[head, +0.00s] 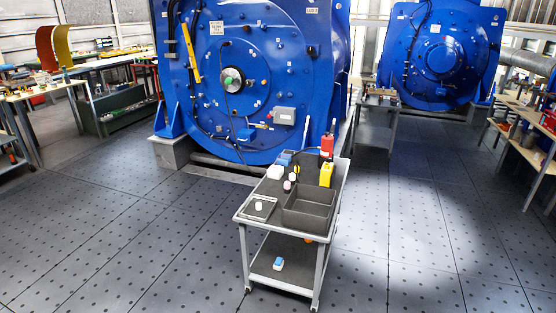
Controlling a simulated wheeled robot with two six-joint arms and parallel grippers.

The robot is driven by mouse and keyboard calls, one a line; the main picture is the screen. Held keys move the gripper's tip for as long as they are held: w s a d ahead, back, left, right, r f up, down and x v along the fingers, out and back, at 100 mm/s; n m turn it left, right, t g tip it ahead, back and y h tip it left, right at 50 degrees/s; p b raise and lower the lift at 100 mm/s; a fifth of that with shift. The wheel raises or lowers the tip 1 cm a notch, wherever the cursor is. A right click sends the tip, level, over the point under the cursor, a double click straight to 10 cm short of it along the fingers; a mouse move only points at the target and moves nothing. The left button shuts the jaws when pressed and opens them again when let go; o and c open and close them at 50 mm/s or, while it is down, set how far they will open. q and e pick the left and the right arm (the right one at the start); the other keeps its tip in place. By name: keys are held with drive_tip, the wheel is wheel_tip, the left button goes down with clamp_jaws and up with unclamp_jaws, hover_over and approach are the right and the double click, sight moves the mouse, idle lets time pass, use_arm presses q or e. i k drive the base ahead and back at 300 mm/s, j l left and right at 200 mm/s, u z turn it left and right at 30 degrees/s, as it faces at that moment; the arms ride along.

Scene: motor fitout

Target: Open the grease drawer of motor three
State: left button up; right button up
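A large blue motor (262,50) stands at the back centre, with a round end face and a shaft hub at its middle. A label plate with writing sits on its upper face, too small to read. Low on the face are a small blue box-like part (246,135) and a grey box (284,115). A second blue motor (470,38) stands further back on the right. I cannot tell which motor is number three, or whether either low part is the grease drawer. Neither of my grippers is in view.
A grey cart (243,219) with bottles and a dark bin (309,221) stands in front of the near motor. Workbenches line the left, and a wooden shelf (526,152) stands at the right. The dark floor (430,215) is clear on both sides of the cart.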

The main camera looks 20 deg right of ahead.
sight(245, 138)
drive_tip(key=i+u, duration=0.2)
drive_tip(key=i, duration=0.5)
drive_tip(key=i+l+u, duration=0.15)
drive_tip(key=i, duration=0.6)
drive_tip(key=i+u, duration=0.5)
drive_tip(key=i, duration=1.2)
drive_tip(key=i+l+z, duration=0.15)
drive_tip(key=i+z, duration=0.25)
drive_tip(key=i+l+z, duration=0.1)
drive_tip(key=i+z, duration=0.55)
drive_tip(key=z, duration=0.15)
drive_tip(key=i+j+z, duration=0.2)
drive_tip(key=z, duration=0.2)
drive_tip(key=i, duration=0.1)
